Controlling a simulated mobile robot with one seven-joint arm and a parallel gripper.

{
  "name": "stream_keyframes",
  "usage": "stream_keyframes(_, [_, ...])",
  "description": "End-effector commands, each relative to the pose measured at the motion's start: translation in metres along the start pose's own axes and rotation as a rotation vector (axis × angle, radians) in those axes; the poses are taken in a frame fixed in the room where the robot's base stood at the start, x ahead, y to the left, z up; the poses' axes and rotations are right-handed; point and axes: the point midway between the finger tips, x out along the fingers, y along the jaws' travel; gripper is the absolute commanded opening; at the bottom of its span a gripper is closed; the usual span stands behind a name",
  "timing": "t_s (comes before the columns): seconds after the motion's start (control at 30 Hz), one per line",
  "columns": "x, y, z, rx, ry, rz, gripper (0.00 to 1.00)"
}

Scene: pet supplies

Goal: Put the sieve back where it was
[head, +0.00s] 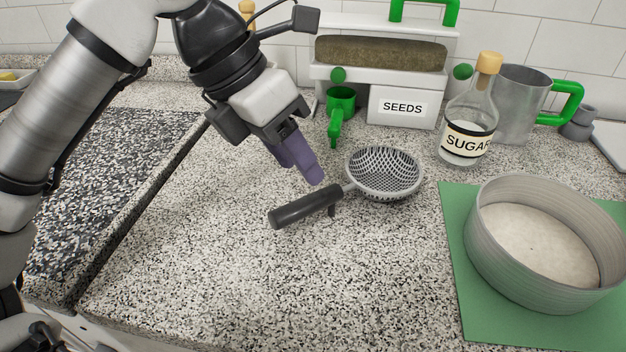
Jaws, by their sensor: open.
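The sieve lies on the speckled counter, with its grey mesh bowl (385,173) to the right and its black handle (305,206) pointing to the lower left. My gripper (306,176) has purple fingers and is just above and behind the handle, on its far side in the picture. The jaws are open with nothing seen between them. Whether a fingertip touches the handle cannot be told from this view.
A SEEDS dispenser (402,107) with a green scoop (339,112), a SUGAR bottle (469,125) and a metal jug (520,105) stand behind. A round pan (490,232) sits on a green mat (462,300) at right. The front counter is clear.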

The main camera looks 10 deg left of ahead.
Motion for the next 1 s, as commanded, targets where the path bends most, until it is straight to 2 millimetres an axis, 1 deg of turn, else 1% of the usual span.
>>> stream_keyframes(0.03, [-0.011, 0.0, 0.001, 0.0, -0.001, 0.001, 0.43])
stream_keyframes(0.1, [-0.021, 0.0, 0.001, 0.0, 0.0, 0.0, 0.43])
stream_keyframes(0.2, [-0.032, 0.0, 0.001, 0.001, 0.0, 0.0, 0.43])
stream_keyframes(0.3, [-0.037, 0.0, 0.0, 0.001, 0.001, -0.001, 0.43])
stream_keyframes(1.0, [-0.039, 0.0, 0.0, 0.001, 0.001, -0.001, 0.43])
